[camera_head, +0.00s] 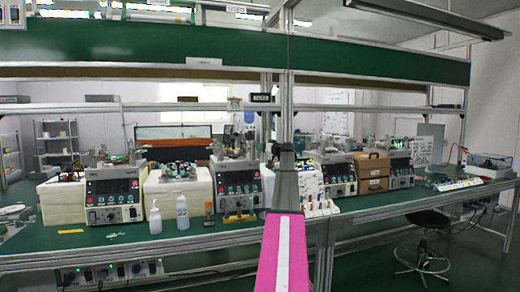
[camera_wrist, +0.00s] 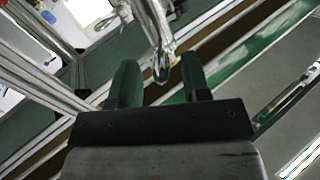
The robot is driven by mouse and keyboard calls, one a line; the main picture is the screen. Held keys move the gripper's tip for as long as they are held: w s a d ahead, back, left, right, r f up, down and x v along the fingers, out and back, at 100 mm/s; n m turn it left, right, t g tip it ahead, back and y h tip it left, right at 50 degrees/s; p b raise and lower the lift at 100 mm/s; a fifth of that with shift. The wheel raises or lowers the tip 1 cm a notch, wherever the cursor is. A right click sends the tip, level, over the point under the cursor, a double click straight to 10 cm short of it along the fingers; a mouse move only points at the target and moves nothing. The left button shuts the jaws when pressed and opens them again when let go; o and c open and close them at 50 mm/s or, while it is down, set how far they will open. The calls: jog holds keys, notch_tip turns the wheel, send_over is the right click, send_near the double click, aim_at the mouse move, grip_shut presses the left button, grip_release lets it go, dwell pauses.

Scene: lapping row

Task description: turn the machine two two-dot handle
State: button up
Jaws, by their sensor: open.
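Several lapping machines stand in a row on the green bench in the head view. The second from the left (camera_head: 239,189) has a dark front panel with knobs and a metal mechanism on top. The first (camera_head: 114,194) stands to its left. I cannot make out any dot marks or tell which part is the two-dot handle. In the wrist view my gripper (camera_wrist: 157,82) is open, with two dark green fingers apart. A shiny metal piece (camera_wrist: 160,55) shows between or beyond the fingertips; I cannot tell its distance or whether it touches them.
A white bottle (camera_head: 155,218) and a clear bottle (camera_head: 182,213) stand at the bench front, left of machine two. White foam blocks (camera_head: 180,197) flank the machines. An upright metal post (camera_head: 286,100) and a green overhead shelf (camera_head: 130,45) frame the bench.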

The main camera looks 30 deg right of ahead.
jog(key=shift+x, duration=1.05)
grip_shut()
jog(key=shift+d, duration=0.15)
